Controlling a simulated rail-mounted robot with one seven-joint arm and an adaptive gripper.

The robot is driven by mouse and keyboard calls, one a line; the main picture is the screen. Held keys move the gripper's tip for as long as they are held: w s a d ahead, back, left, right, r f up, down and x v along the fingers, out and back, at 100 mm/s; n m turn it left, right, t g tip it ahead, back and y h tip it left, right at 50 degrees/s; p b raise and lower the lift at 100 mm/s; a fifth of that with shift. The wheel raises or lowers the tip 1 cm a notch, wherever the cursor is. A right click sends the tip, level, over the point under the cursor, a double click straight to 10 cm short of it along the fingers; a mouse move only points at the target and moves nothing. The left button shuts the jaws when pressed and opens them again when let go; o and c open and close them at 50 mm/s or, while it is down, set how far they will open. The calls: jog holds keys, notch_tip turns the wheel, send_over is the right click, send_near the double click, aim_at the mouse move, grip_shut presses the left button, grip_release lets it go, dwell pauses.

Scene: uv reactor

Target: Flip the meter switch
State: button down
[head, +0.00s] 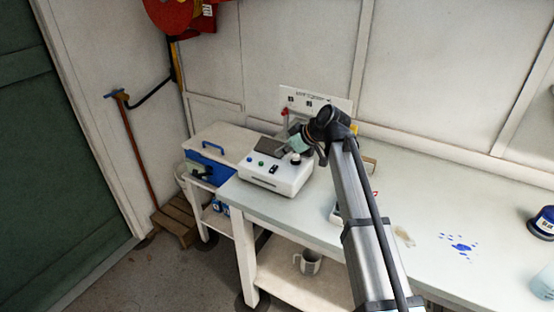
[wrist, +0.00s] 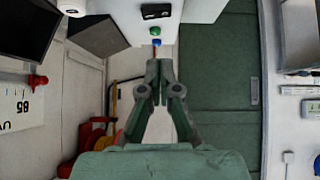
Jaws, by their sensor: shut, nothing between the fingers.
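The meter is a white box (head: 265,181) on the bench, with a dark screen (head: 270,143), a green and a blue button and a dark knob on its sloped face. A small black rocker switch (head: 273,169) sits low on that face; it also shows at the top of the wrist view (wrist: 156,11), above the green button (wrist: 155,30) and blue button (wrist: 156,43). My gripper (head: 281,151) is above the meter near its screen. In the wrist view its fingers (wrist: 165,63) are together and empty, tips just below the blue button. Contact cannot be told.
A labelled wall panel (head: 315,104) is behind. The bench top (head: 400,185) is mostly clear to the right, with blue stains and a dark blue jar (head: 542,222) at the far right.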

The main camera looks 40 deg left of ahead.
jog(key=b+v, duration=0.1)
jog(key=v, duration=0.6)
jog(key=shift+s, duration=0.25)
jog(key=shift+d, duration=0.1)
